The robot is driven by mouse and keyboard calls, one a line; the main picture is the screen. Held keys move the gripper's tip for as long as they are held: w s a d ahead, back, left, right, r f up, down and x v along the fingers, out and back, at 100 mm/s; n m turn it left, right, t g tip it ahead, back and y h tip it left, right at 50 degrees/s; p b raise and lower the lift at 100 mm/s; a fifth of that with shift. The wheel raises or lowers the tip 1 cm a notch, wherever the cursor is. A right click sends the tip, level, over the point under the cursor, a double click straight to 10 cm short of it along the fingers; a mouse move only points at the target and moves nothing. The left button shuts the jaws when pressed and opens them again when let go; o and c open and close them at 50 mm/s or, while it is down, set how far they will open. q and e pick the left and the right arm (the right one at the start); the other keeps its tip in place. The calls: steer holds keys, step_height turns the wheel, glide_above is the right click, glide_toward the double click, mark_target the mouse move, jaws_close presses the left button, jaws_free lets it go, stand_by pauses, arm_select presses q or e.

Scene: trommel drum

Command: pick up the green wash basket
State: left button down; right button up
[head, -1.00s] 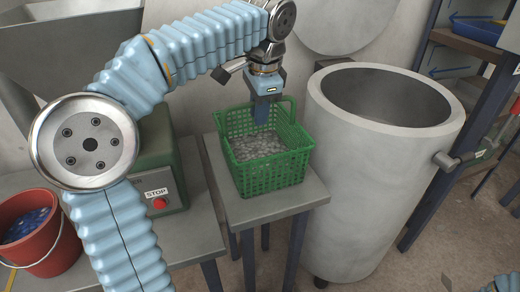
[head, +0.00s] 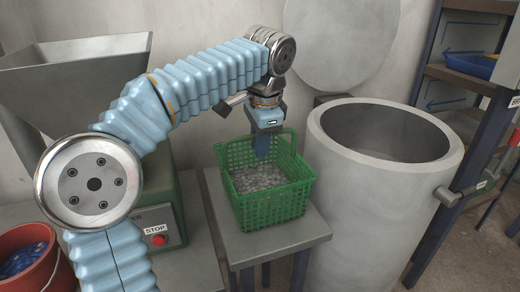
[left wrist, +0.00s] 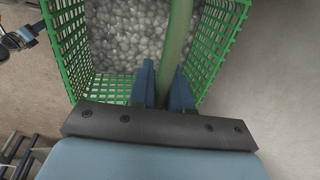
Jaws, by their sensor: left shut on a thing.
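The green wash basket (head: 272,208) is a mesh basket filled with grey pebble-like pieces. It stands upright over the small grey table, and I see no clear gap under it. My left gripper (head: 263,146) points down into the basket from above. In the left wrist view, my left gripper (left wrist: 164,82) has its two blue fingers on either side of the basket's green handle bar, shut on it. The basket's mesh walls (left wrist: 217,45) show on both sides there. My right gripper is not in view.
The small grey table (head: 275,245) carries the basket. A large grey drum (head: 375,215) stands close to its right. A green machine box with a red STOP button (head: 159,240) is at its left. A red bucket (head: 40,275) is at lower left, a shelf (head: 465,75) at right.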

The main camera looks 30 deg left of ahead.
arm_select(q)
steer(key=shift+r, duration=0.95)
steer(key=s+d+r+p, duration=0.2)
steer(key=s+d+r, duration=0.2)
steer(key=d+r, duration=0.6)
steer(key=d, duration=0.3)
steer(key=shift+d, duration=0.2)
steer(key=shift+s, duration=0.1)
